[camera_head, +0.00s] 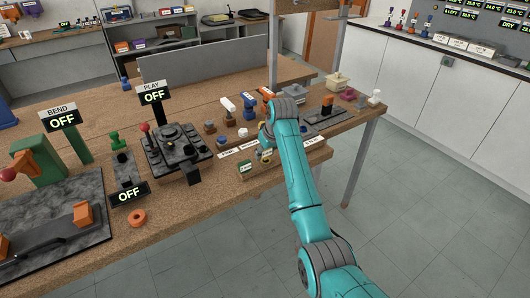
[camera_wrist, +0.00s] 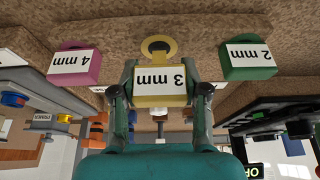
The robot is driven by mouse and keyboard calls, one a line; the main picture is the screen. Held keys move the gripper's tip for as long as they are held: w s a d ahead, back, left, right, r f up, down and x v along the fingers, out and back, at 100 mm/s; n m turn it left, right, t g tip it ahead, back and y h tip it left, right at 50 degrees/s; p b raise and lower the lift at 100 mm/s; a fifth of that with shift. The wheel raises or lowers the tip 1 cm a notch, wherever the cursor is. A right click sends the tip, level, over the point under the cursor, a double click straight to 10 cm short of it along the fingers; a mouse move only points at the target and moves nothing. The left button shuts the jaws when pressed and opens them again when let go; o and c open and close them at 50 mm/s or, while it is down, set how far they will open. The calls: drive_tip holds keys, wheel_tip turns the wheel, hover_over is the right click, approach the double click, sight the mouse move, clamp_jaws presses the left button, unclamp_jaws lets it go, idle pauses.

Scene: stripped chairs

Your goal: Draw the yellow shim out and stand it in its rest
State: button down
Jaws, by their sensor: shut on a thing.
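The yellow shim, with a block labelled 3 mm and a ring at its end, shows in the wrist view (camera_wrist: 161,101). My gripper (camera_wrist: 160,85) has a finger on each side of that block and is shut on it. In the head view my gripper (camera_head: 263,150) is low over the front part of the bench, and the arm hides most of the shim. A pink 4 mm shim (camera_wrist: 75,66) and a green 2 mm shim (camera_wrist: 248,61) stand on either side of it, apart from my fingers. I cannot make out the shim's rest.
The wooden bench (camera_head: 215,185) carries a dark PLAY fixture (camera_head: 175,145) left of my arm and several small knobbed pieces behind it. An orange ring (camera_head: 137,218) lies near the front edge. A table post (camera_head: 362,150) stands to the right. The floor in front is clear.

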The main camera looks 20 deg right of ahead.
drive_tip(key=shift+f, duration=0.55)
drive_tip(key=shift+r, duration=0.15)
drive_tip(key=shift+r, duration=0.45)
drive_tip(key=shift+f, duration=0.6)
idle(0.9)
drive_tip(key=shift+r, duration=0.1)
drive_tip(key=shift+r, duration=0.5)
